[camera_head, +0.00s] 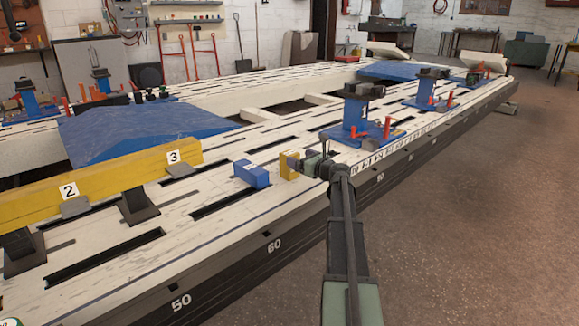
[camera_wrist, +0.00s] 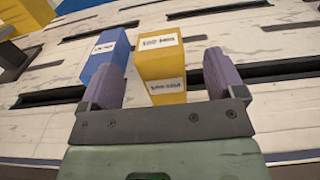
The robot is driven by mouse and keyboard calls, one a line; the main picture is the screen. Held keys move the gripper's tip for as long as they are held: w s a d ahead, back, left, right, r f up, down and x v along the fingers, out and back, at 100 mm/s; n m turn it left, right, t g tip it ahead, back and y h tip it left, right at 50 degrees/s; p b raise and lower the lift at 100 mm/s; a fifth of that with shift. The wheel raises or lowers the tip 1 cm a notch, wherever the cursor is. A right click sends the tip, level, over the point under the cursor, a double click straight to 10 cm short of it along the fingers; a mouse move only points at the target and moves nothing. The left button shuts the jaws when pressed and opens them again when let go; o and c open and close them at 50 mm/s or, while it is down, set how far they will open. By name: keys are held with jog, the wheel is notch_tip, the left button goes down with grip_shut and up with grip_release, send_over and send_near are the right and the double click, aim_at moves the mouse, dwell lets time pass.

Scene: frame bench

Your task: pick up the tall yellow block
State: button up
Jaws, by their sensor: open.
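The tall yellow block (camera_head: 288,167) stands on the white slotted bench top, right beside a blue block (camera_head: 252,174). In the wrist view the yellow block (camera_wrist: 160,62) has white labels and shows between my two purple-grey fingers. My gripper (camera_wrist: 163,80) is open, with a gap visible on each side of the block. I cannot tell how far the fingertips reach along the block.
The blue block (camera_wrist: 106,55) is close to my left finger in the wrist view. A long yellow beam (camera_head: 100,182) lies at the left on dark supports. A blue clamp stand (camera_head: 355,112) with red handles stands behind my gripper. The bench has several dark slots.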

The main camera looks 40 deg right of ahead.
aim_at(295, 155)
jog(key=w, duration=0.6)
jog(key=shift+a, duration=0.3)
jog(key=shift+s, duration=0.1)
jog(key=c, duration=1.3)
notch_tip(295, 155, up, 20)
jog(key=p, duration=2)
